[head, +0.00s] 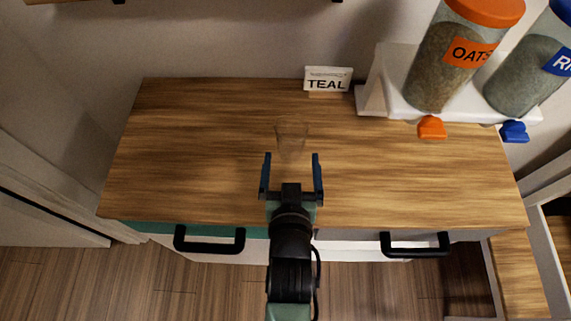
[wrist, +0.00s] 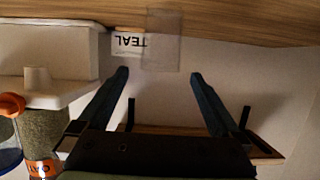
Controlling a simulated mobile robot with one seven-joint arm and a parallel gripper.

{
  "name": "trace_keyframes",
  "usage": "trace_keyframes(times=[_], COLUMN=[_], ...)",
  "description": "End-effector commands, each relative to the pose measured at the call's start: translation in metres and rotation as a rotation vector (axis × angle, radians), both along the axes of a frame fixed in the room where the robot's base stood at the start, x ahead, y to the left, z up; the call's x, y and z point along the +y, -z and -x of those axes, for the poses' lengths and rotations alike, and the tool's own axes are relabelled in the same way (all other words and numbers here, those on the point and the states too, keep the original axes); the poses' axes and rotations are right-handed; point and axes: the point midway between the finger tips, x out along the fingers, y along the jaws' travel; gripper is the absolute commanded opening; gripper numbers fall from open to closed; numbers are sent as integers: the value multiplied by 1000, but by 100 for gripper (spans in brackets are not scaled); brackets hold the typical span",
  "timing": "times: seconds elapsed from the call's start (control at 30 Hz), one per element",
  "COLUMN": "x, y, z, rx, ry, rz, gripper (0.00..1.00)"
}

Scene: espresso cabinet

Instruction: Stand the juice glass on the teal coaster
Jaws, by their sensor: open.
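The juice glass (head: 291,138) is clear and faint, and stands upright on the wooden cabinet top (head: 200,150). My gripper (head: 291,157) is open and empty at the front side of the glass, its two fingers pointing toward it. In the wrist view, which is upside down, the glass (wrist: 163,40) shows just beyond the gap between my open fingertips (wrist: 159,74). No teal coaster can be made out in either view. A white sign reading TEAL (head: 328,80) stands at the back edge; it also shows in the wrist view (wrist: 130,41), partly behind the glass.
A white stand (head: 385,80) with an oats jar (head: 448,65) and a blue-lidded jar (head: 525,72) is at the back right. Two drawers with black handles (head: 210,245) (head: 414,250) are at the front. The wood left and right of the glass is clear.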

Motion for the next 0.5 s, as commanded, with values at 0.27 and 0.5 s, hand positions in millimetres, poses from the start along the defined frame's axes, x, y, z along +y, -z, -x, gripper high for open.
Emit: trace_keyframes(times=[0.27, 0.5], x=[-2, -1], y=[8, 20], z=[-25, -62], rx=[-21, -20], ry=[4, 3], rz=[2, 3], gripper=[100, 100])
